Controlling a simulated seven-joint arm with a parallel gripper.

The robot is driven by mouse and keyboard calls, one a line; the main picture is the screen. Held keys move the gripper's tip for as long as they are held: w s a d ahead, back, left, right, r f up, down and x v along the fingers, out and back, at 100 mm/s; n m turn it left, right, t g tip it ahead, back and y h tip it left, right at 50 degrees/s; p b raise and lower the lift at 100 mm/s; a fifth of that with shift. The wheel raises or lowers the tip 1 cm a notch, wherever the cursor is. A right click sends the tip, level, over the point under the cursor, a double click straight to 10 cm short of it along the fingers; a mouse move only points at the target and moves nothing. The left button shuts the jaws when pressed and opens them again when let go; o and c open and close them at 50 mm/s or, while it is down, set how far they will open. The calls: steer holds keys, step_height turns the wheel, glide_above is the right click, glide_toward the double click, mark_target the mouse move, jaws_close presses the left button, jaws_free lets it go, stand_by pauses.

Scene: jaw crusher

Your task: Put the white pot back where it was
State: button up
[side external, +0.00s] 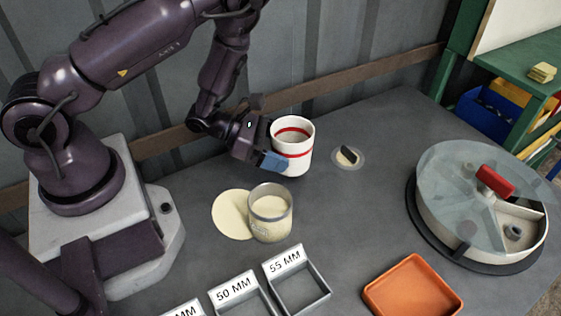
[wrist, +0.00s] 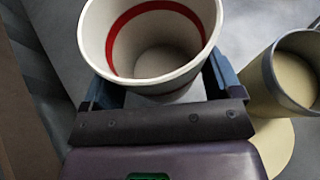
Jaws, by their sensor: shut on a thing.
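The white pot (side external: 292,150) has red bands and is empty inside. My gripper (side external: 274,160) is shut on it and holds it upright, behind the beige-filled cup. In the wrist view the white pot (wrist: 148,65) fills the top middle, between the fingers of my gripper (wrist: 155,88). I cannot tell whether its base touches the table. A flat pale disc (side external: 236,214) lies on the table at the left of the beige-filled cup.
The beige-filled cup (side external: 270,215) stands in front of the pot and shows at the right of the wrist view (wrist: 290,75). A small round piece with a dark tab (side external: 348,157) lies to the right. Labelled trays (side external: 300,283), an orange tray (side external: 413,290) and a round lidded container (side external: 470,235) stand farther forward and right.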

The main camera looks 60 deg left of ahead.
steer(key=shift+f, duration=2)
steer(key=o, duration=0.8)
steer(key=shift+f, duration=0.15)
steer(key=shift+o, duration=0.2)
